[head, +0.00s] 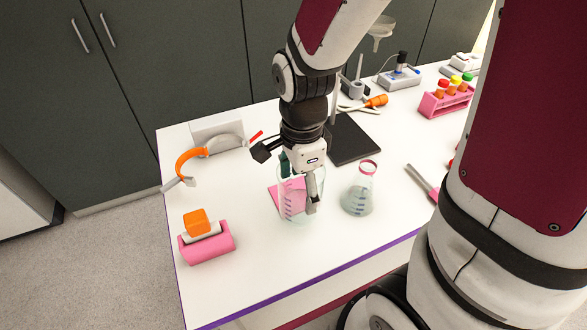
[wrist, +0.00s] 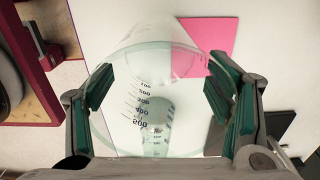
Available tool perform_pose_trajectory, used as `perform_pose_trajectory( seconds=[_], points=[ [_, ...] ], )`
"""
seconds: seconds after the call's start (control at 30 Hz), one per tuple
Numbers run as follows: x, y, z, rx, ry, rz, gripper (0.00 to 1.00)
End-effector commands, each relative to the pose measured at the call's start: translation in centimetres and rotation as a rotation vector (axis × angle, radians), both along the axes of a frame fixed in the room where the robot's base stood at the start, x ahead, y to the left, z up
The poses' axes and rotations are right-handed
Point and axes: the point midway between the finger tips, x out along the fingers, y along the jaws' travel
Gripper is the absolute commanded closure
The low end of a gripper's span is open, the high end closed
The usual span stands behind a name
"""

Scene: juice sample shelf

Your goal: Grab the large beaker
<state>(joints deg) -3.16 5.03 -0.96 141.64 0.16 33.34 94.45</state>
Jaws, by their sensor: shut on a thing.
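The large beaker (head: 292,208) is clear glass with printed volume marks and stands on the white table in the head view. In the wrist view the beaker (wrist: 150,72) fills the space between the fingers, with its wide rim towards the camera. My gripper (head: 302,182) reaches down over the beaker from above. In the wrist view my gripper (wrist: 160,98) has its green pads against opposite sides of the glass near the rim. It is shut on the beaker. The beaker's base looks to be at the table, but I cannot tell whether it touches.
A conical flask (head: 357,192) stands close to the right of the beaker. A pink sheet (wrist: 213,42) lies beside and partly behind it. A pink holder (head: 207,245) is at the front left, and a black stand base (head: 352,140) is behind. The table's front middle is clear.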

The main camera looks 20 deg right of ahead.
Motion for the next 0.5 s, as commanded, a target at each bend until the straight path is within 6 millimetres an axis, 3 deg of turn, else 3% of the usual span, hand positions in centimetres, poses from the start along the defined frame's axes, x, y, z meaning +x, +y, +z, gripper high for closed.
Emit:
perform_pose_trajectory(
  seconds=[0.23, 0.5],
  points=[
    [-3.1, 0.5, 0.3, 0.000, -0.002, 0.002, 0.64],
    [-4.0, 0.6, 0.8, 0.000, 0.003, 0.001, 0.64]
  ],
)
